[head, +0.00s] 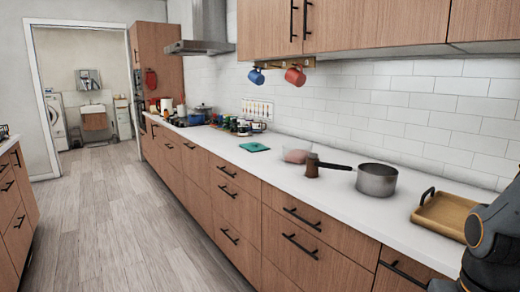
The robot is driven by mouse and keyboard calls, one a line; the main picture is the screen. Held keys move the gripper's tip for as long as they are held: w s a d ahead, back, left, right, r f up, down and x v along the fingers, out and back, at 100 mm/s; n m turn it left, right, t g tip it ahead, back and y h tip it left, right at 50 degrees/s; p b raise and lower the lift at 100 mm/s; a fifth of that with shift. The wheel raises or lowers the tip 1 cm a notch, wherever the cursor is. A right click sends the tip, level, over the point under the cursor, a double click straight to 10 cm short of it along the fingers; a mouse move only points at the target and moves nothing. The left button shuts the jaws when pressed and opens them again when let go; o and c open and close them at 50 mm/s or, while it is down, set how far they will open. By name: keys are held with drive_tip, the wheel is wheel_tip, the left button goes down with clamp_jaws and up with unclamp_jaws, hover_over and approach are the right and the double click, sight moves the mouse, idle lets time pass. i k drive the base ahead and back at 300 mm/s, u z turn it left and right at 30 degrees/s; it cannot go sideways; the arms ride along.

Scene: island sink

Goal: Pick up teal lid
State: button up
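The teal lid (254,147) lies flat on the white counter, near the middle of the counter run and close to its front edge. Nothing covers it. Part of my arm shows at the bottom right corner, well to the right of the lid. My gripper is not in view, so I cannot see whether it is open or shut.
Small jars (240,127) stand behind and left. Mugs hang above. The wooden floor (135,235) is clear.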

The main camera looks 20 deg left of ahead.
sight(255, 147)
drive_tip(key=u, duration=1.85)
drive_tip(key=i, duration=4.3)
drive_tip(key=z, duration=3.45)
